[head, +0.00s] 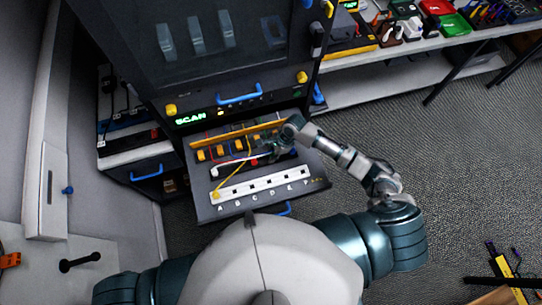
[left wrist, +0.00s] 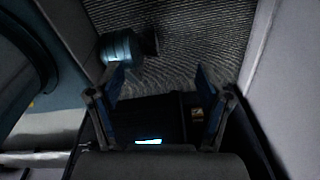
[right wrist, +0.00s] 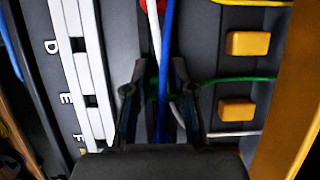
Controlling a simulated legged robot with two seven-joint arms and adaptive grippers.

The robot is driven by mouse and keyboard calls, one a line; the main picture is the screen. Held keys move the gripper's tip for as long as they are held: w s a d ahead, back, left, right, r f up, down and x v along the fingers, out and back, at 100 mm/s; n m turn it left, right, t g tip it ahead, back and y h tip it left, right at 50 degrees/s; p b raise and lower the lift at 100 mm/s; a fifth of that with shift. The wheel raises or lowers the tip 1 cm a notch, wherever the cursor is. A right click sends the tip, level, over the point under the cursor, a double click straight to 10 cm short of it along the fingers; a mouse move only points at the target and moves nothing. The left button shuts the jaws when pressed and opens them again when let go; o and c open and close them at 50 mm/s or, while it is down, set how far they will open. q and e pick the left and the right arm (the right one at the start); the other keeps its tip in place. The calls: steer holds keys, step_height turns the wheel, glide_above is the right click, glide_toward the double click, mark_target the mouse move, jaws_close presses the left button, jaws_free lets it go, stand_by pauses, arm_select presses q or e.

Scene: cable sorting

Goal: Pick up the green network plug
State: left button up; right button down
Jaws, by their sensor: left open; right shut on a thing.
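The green network plug's body is not clearly visible. Its thin green cable (right wrist: 235,80) runs from the right to between the fingers of my right gripper (right wrist: 157,95). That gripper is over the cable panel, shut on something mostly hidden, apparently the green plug. A blue cable (right wrist: 166,40) and a white cable (right wrist: 153,40) also pass lengthwise at the fingers. In the head view my right gripper (head: 268,150) is beside the white socket strip (head: 249,189). My left gripper (left wrist: 160,95) is open and empty, away from the panel.
Yellow blocks (right wrist: 248,43) line the panel beside a yellow-orange bar (head: 235,133). The strip carries letters such as D, E and F. A cabinet with a SCAN display (head: 190,119) stands behind. A shelf (head: 420,42) with coloured bins is at the upper right.

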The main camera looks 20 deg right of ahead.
mark_target(271, 155)
steer(key=shift+d, duration=0.35)
steer(key=shift+w+d+r, duration=0.1)
steer(key=shift+d+r, duration=0.15)
steer(key=shift+r, duration=0.45)
steer(key=shift+s+a+r, duration=0.1)
steer(key=shift+s+r, duration=0.1)
steer(key=shift+r, duration=0.95)
steer(key=s, duration=0.5)
steer(key=s+d, duration=0.1)
steer(key=s, duration=0.4)
steer(key=s+r, duration=0.1)
steer(key=s, duration=0.4)
steer(key=shift+d+r, duration=0.1)
steer(key=shift+d, duration=0.2)
steer(key=shift+s, duration=0.2)
arm_select(q)
step_height(271, 155, up, 7)
steer(key=d+p, duration=0.2)
steer(key=p, duration=0.4)
steer(key=shift+p, duration=0.35)
arm_select(e)
step_height(271, 155, up, 4)
steer(key=shift+s+f, duration=0.15)
steer(key=shift+f, duration=0.05)
